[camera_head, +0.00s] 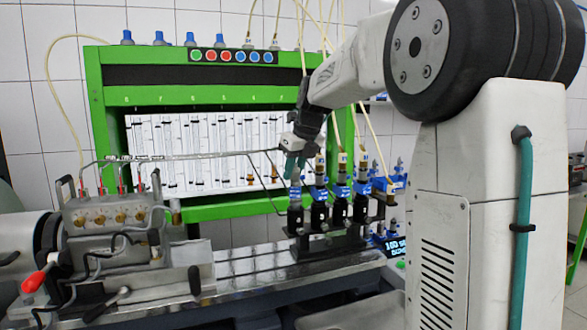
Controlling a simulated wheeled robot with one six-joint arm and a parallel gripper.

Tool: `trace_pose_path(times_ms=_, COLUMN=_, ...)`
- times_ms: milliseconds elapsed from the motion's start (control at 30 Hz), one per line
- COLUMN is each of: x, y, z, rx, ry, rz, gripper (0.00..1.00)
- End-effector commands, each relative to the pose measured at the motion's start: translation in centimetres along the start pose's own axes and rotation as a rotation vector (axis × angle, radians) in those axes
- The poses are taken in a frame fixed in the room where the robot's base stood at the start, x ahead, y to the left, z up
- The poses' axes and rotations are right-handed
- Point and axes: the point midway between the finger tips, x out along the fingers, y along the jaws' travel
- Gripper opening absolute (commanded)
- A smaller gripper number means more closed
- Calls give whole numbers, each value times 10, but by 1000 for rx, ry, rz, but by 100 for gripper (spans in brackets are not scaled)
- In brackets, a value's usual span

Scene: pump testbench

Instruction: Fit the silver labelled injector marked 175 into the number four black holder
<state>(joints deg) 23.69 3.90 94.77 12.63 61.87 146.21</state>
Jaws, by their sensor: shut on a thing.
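My gripper (293,164) is in the middle of the view, pointing down with teal fingers. It is shut on a small injector (296,184), of which only the lower part shows beneath the fingers. The injector is upright, directly over the leftmost black holder (295,217) in the row. I cannot tell whether its tip is inside that holder or just above it. The marking 175 is too small to read. Other black holders (340,212) stand to the right, with blue labels and brass-topped injectors in them. The holder numbers are not legible.
The holders stand on a dark base (328,245) on a metal bench rail (245,278). A thin metal pipe (205,156) runs from the pump (120,217) at left towards the gripper. A green frame (95,75) with glass tubes stands behind. Hoses hang close around my wrist.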

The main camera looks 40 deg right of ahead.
Motion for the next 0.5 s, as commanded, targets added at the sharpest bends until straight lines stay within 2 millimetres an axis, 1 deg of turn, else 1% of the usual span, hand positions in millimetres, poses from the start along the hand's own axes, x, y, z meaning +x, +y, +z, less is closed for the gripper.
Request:
trace_pose_path(times_ms=367, x=6, y=0, z=-2, rx=0, ry=-2, rz=-1, gripper=0)
trace_pose_path(times_ms=400, x=6, y=0, z=-2, rx=0, ry=-2, rz=-1, gripper=31)
trace_pose_path(times_ms=500, x=6, y=0, z=-2, rx=0, ry=-2, rz=-1, gripper=32)
